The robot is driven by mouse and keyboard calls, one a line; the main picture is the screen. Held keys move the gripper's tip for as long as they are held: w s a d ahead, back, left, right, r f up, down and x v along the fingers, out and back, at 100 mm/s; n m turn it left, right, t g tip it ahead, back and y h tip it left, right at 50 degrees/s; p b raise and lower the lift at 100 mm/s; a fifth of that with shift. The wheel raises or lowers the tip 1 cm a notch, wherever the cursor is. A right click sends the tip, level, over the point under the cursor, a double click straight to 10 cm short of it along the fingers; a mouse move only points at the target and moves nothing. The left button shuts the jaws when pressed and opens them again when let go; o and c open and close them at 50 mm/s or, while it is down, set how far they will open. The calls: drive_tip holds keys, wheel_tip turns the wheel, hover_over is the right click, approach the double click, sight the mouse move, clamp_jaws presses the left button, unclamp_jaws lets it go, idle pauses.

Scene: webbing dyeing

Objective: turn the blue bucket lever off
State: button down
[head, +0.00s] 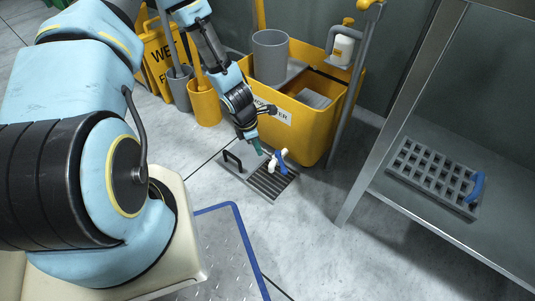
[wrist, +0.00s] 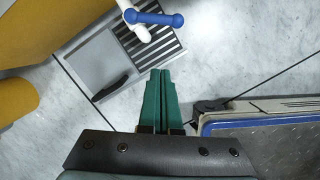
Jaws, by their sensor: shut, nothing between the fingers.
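The blue lever (head: 281,160) sits on a white tap (head: 271,166) low at the front of the yellow bucket (head: 313,140), above the floor drain. In the wrist view the blue lever (wrist: 155,18) is a short bar with rounded ends, lying roughly sideways across the picture on the white tap (wrist: 136,28). My gripper (head: 257,149) is close to the lever, to its left in the head view. In the wrist view its green fingers (wrist: 160,74) are together and empty, with a visible gap in the picture between their tips and the lever.
A drain plate with a slotted grate (head: 270,184) and a black handle (head: 233,160) lies under the tap. Yellow and grey bins (head: 203,105) stand behind my arm. A metal shelf (head: 410,215) holding a grey grid tray (head: 430,173) is at right. Floor between is clear.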

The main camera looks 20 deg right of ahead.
sight(283, 166)
drive_tip(key=d+f+b, duration=0.4)
drive_tip(key=d+f, duration=0.2)
drive_tip(key=f, duration=0.3)
drive_tip(key=shift+s+f, duration=0.3)
drive_tip(key=shift+s+d+n+p, duration=0.3)
drive_tip(key=shift+d+n, duration=0.05)
drive_tip(key=shift+n, duration=0.45)
drive_tip(key=shift+s+d+n+t+p, duration=0.2)
drive_tip(key=shift+d+n+t+p, duration=0.25)
drive_tip(key=shift+n, duration=0.25)
drive_tip(key=shift+s+d+n+p, duration=0.1)
drive_tip(key=shift+d+n+p, duration=0.45)
drive_tip(key=shift+n, duration=0.55)
drive_tip(key=shift+d+n+t+p, duration=0.5)
drive_tip(key=shift+d+n, duration=0.15)
drive_tip(key=shift+n, duration=0.45)
